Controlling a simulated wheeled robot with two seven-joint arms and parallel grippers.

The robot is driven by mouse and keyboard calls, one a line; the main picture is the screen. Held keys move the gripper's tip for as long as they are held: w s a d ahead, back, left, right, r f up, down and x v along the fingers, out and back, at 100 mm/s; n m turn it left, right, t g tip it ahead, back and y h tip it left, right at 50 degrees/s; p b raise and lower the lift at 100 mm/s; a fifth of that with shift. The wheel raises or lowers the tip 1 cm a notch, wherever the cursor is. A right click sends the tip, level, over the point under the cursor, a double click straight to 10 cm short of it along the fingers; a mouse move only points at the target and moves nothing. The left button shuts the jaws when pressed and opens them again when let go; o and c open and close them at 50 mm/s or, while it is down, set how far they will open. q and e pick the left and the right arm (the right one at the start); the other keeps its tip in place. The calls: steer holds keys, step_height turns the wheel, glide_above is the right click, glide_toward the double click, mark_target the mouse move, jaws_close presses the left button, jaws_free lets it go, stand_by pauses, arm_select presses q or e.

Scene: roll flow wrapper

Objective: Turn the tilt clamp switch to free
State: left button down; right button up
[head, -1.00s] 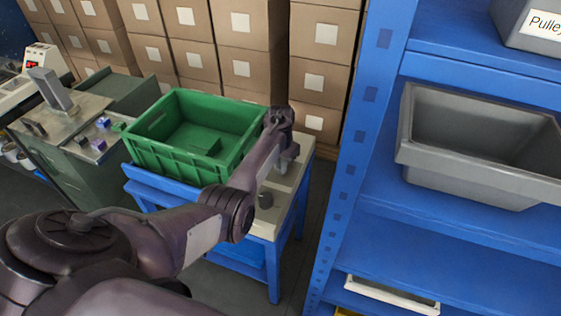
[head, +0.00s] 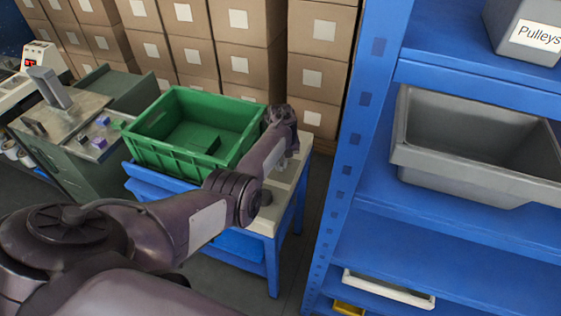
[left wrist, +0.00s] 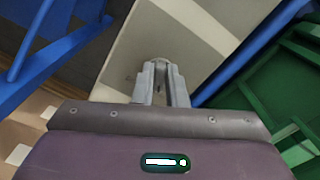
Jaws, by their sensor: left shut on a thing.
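My left gripper (head: 281,170) reaches down over the pale top of a blue-framed stand (head: 261,222). In the left wrist view its two grey fingers (left wrist: 161,78) are shut on a small grey part, which I take to be the tilt clamp switch (left wrist: 160,63). The fingers hide most of it, so its setting cannot be read. A dark round knob (head: 265,197) stands on the pale top, nearer to me than the gripper. My right gripper is not in view.
A green crate (head: 140,151) sits directly left of the gripper. A blue shelf rack (head: 346,170) with a grey bin (head: 470,180) rises on the right. Stacked cartons (head: 245,65) stand behind. A grey-green bench (head: 75,165) with small blocks is at far left.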

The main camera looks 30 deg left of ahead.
mark_target(281, 165)
arm_select(q)
steer(key=shift+n, duration=0.3)
steer(key=c, duration=1.5)
jaws_free()
steer(key=shift+o, duration=0.2)
steer(key=shift+r, duration=0.55)
step_height(281, 165, up, 7)
steer(key=shift+f+p, duration=0.15)
steer(key=shift+p, duration=0.3)
